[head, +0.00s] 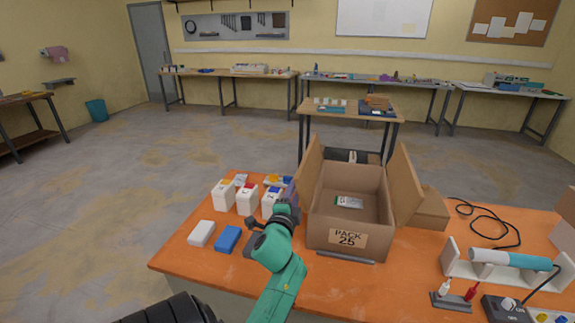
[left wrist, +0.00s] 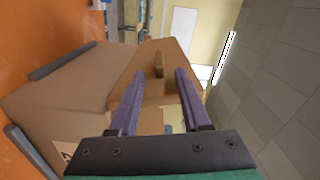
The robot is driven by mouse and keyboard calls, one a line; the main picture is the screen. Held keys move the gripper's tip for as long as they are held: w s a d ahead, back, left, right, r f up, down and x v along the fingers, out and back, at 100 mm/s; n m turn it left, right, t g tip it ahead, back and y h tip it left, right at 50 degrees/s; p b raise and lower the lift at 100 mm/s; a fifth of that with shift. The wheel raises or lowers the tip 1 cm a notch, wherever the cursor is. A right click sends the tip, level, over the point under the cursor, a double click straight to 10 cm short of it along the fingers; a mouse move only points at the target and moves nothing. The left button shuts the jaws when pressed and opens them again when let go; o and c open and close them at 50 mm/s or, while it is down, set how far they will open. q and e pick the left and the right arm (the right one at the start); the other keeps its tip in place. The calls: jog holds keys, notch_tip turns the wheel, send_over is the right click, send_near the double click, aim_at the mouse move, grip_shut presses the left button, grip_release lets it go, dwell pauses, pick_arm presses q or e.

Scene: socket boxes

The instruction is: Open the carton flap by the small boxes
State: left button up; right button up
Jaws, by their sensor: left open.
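The brown carton (head: 347,238), marked PACK 25, stands open on the orange table with a small pale packet (head: 349,202) inside. Its left flap (head: 309,165), on the side of the small boxes (head: 247,199), stands up from the wall. The right flap (head: 404,185) leans outward. My left gripper (head: 290,192) is at the carton's left side, close to the left flap. In the left wrist view its purple fingers (left wrist: 160,85) are apart, with brown cardboard (left wrist: 172,62) ahead and between them; I cannot tell whether they touch it. My right gripper is out of view.
A white box (head: 201,233) and a blue box (head: 228,239) lie left of my gripper. A grey bar (head: 345,257) lies before the carton. A teal tool on a stand (head: 512,260) and a black cable (head: 487,222) are at the right.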

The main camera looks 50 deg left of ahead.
pick_arm(q)
jog(key=b+v, duration=0.1)
jog(key=v, duration=0.7)
jog(key=shift+s+d+b, duration=0.2)
jog(key=shift+s+b, duration=0.05)
jog(key=shift+b, duration=0.15)
